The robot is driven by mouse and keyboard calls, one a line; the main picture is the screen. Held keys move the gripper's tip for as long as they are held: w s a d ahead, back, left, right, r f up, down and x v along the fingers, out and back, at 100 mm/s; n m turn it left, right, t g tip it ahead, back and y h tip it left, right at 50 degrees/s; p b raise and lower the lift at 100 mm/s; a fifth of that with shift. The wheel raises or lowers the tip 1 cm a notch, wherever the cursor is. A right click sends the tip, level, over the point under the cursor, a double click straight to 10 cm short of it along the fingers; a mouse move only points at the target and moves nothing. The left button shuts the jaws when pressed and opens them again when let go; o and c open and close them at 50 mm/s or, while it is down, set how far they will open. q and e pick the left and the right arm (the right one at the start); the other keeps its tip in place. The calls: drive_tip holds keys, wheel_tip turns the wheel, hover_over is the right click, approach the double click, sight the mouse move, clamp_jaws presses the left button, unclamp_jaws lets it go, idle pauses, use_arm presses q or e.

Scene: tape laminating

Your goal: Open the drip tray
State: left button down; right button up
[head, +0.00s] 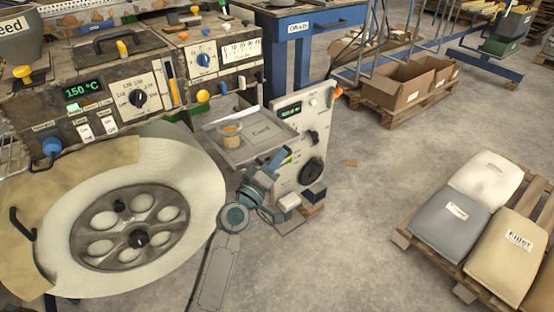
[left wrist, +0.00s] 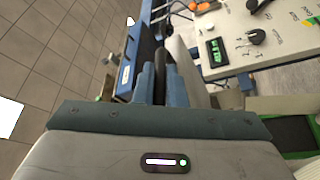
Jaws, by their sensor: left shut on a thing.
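A shallow light-grey tray (head: 232,153) sits at the machine's right side, left of the white control panel. It holds a small orange-topped pot (head: 230,132) and carries a "Card" label. I take it to be the drip tray. My left gripper (head: 280,158) is at the tray's front right edge, its fingers partly hidden by the wrist. In the left wrist view, the blue fingers of my left gripper (left wrist: 161,80) are shut on a dark bar-like handle (left wrist: 163,58). How the handle joins the tray is hidden. My right gripper is not in view.
The white control panel (head: 320,135) with a black knob stands close right of my left gripper. A large paper roll (head: 190,180) is at the left. A blue bench (head: 290,50) stands behind. Pallets with cardboard boxes (head: 400,85) and sacks (head: 460,210) stand right, with open floor between.

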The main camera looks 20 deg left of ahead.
use_arm(q)
drive_tip(key=c, duration=1.8)
unclamp_jaws()
drive_tip(key=shift+o, duration=0.2)
